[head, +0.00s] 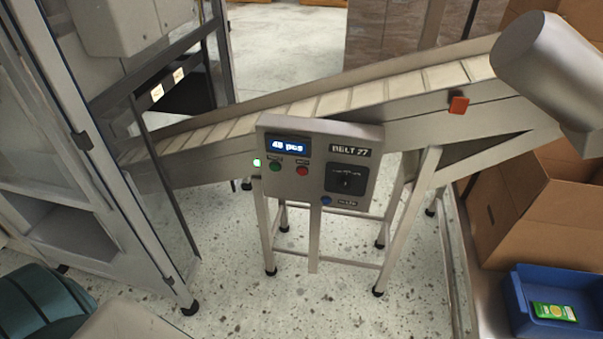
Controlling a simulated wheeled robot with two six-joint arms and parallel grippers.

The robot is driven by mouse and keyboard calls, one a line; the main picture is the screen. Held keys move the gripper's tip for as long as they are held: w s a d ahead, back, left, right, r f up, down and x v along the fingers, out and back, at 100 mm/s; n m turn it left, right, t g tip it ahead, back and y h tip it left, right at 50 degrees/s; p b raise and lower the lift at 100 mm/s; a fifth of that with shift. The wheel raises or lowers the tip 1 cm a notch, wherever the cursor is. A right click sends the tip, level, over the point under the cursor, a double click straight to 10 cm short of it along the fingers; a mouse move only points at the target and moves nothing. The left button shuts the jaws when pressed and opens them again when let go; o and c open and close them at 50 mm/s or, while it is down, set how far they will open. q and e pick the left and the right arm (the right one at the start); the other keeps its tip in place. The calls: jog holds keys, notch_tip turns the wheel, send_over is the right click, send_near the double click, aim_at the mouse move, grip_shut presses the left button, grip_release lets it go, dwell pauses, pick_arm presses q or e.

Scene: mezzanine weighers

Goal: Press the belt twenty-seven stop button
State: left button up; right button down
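The grey control box (315,152) labelled BELT 27 (350,151) stands on a post in front of an inclined conveyor. Its blue display (287,146) seems to read "48 pcs". Below the display are a green button (275,166) and, to its right, a red button (302,171). Their small labels are too blurred to read. A black dial plate (346,179) is at the right, with a blue button (326,200) below it. A small green light (257,163) glows at the box's left edge.
The slatted conveyor belt (350,97) rises to the right behind the box; an orange-red block (458,104) sits on its side rail. A glazed machine frame (150,180) stands left. Cardboard boxes (545,215) and a blue bin (520,300) are right. Speckled floor (225,270) lies open in front.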

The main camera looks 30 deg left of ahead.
pick_arm(q)
jog(key=c, duration=0.4)
grip_shut()
pick_arm(e)
jog(key=shift+d, duration=0.55)
jog(key=shift+a, duration=0.15)
jog(key=shift+a, duration=0.6)
jog(key=shift+d, duration=0.75)
